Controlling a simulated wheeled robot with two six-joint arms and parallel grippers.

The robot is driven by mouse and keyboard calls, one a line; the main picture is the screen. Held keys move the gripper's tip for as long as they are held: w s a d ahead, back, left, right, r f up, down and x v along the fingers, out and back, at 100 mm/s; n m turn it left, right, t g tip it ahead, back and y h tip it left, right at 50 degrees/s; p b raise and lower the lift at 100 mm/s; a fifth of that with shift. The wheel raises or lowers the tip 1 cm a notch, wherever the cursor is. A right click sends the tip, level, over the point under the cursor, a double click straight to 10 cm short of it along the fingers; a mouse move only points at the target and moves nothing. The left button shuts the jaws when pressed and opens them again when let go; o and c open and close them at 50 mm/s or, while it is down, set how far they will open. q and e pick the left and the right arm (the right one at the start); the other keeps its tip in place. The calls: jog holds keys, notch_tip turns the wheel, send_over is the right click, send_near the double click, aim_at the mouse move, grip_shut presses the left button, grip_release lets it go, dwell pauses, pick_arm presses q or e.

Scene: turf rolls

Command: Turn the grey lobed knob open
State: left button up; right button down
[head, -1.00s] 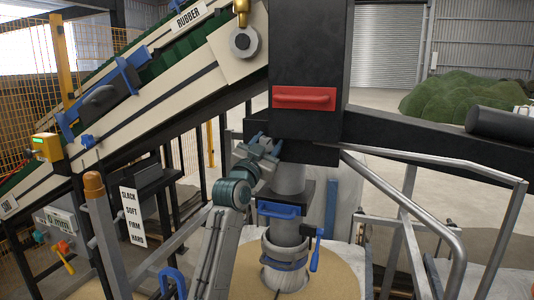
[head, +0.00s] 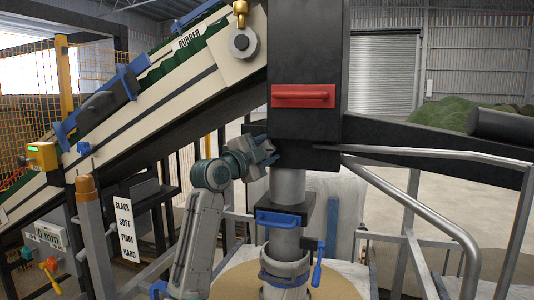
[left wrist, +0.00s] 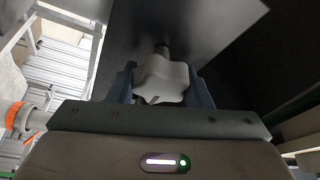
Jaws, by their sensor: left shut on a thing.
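The grey lobed knob (left wrist: 162,78) sits on a short dark stem against a dark panel in the left wrist view. My left gripper (left wrist: 160,88) has one finger on each side of it and is shut on it. There the gripper mostly hides the knob. My right gripper is not in view.
Below are a blue slide handle (head: 278,219) and a blue lever (head: 318,262) on the grey pipe. A red handle (head: 303,96) is on the housing. Metal rails (head: 440,225) stand to the right. A sloping conveyor (head: 150,110) is at the left.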

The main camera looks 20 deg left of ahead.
pick_arm(q)
jog(key=shift+f+m+g, duration=0.1)
jog(key=shift+m+g, duration=0.2)
jog(key=shift+m, duration=0.4)
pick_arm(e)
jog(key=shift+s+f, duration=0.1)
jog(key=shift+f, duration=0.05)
pick_arm(q)
jog(key=o, duration=1)
jog(key=b+v, duration=0.3)
jog(key=v, duration=0.7)
jog(key=shift+s+b, duration=0.35)
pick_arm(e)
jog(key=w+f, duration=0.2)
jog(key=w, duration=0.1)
pick_arm(q)
jog(key=shift+a, duration=0.15)
